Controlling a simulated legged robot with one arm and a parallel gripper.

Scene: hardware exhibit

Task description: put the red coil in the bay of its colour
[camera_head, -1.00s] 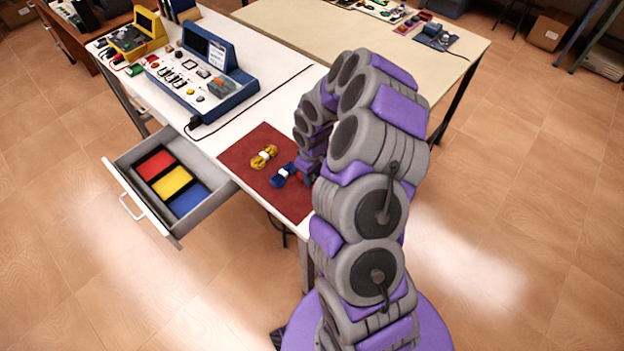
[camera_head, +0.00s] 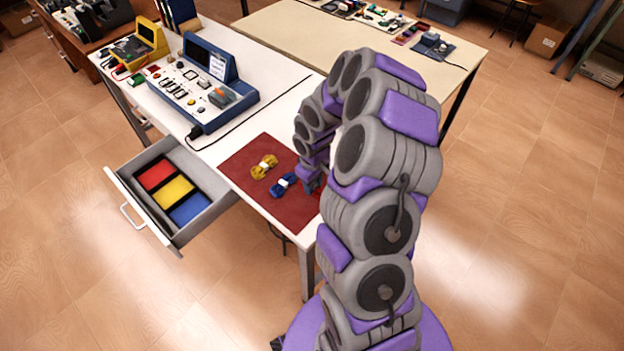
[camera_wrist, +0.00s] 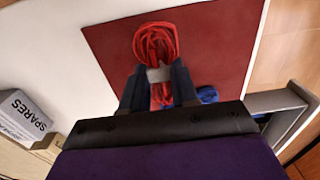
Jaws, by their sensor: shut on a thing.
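The red coil (camera_wrist: 157,45) shows in the wrist view with a pale band round its middle, between the two dark fingers of my gripper (camera_wrist: 159,85). My gripper is shut on it, over the red mat (camera_wrist: 215,35); I cannot tell whether the coil touches the mat. In the head view my arm hides the coil, and my gripper (camera_head: 312,184) is partly hidden at the mat's right side. The open drawer (camera_head: 207,222) at the left has a red bay (camera_head: 156,174), a yellow bay (camera_head: 174,191) and a blue bay (camera_head: 190,208), all looking empty.
A yellow coil (camera_head: 264,166) and a blue coil (camera_head: 284,184) lie on the mat, left of my gripper. A blue instrument console (camera_head: 205,85) stands on the white table behind the drawer. A box marked SPARES (camera_wrist: 22,115) shows in the wrist view.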

